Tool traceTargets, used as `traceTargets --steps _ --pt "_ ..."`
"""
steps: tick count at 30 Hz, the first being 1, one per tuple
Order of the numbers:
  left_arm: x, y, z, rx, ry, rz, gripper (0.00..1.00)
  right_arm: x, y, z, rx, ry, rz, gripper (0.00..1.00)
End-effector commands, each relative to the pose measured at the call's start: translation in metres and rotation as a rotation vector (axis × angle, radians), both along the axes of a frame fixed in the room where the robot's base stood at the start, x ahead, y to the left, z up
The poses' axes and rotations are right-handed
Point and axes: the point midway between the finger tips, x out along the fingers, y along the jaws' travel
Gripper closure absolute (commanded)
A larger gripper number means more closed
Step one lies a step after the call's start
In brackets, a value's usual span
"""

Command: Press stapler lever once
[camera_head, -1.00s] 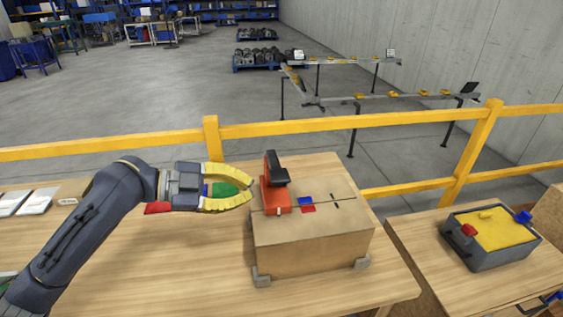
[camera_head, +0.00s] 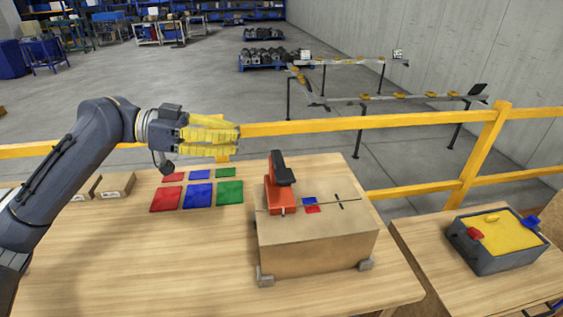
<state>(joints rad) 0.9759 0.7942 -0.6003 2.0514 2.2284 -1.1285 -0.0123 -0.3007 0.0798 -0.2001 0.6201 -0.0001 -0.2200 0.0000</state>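The stapler (camera_head: 280,198) stands on the left part of a cardboard box, with an orange-red body. Its black-topped lever (camera_head: 283,167) is tilted up. My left gripper (camera_head: 238,138) is above and to the left of the stapler, apart from it. Its yellow fingers lie together with no gap visible, and they hold nothing that I can see. My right gripper is not in view.
The cardboard box (camera_head: 317,246) sits between corner brackets on the wooden table. Red, blue and green squares (camera_head: 198,195) lie left of it. A grey bin (camera_head: 497,257) stands on the right table. A yellow rail (camera_head: 390,119) runs behind.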

Motion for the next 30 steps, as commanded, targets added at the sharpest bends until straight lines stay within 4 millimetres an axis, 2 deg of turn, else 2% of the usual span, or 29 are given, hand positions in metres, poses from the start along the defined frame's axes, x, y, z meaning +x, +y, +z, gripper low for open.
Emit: traceTargets --steps 8,24,30 --pt "0.001 -0.013 -0.003 0.000 0.000 -0.003 1.00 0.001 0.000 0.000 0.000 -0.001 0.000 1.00" --pt "0.012 -0.101 -0.025 -0.001 -0.001 -0.004 1.00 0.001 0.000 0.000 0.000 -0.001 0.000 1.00" --pt "0.011 -0.097 -0.049 0.001 0.002 -0.001 1.00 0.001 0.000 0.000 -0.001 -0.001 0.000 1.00"
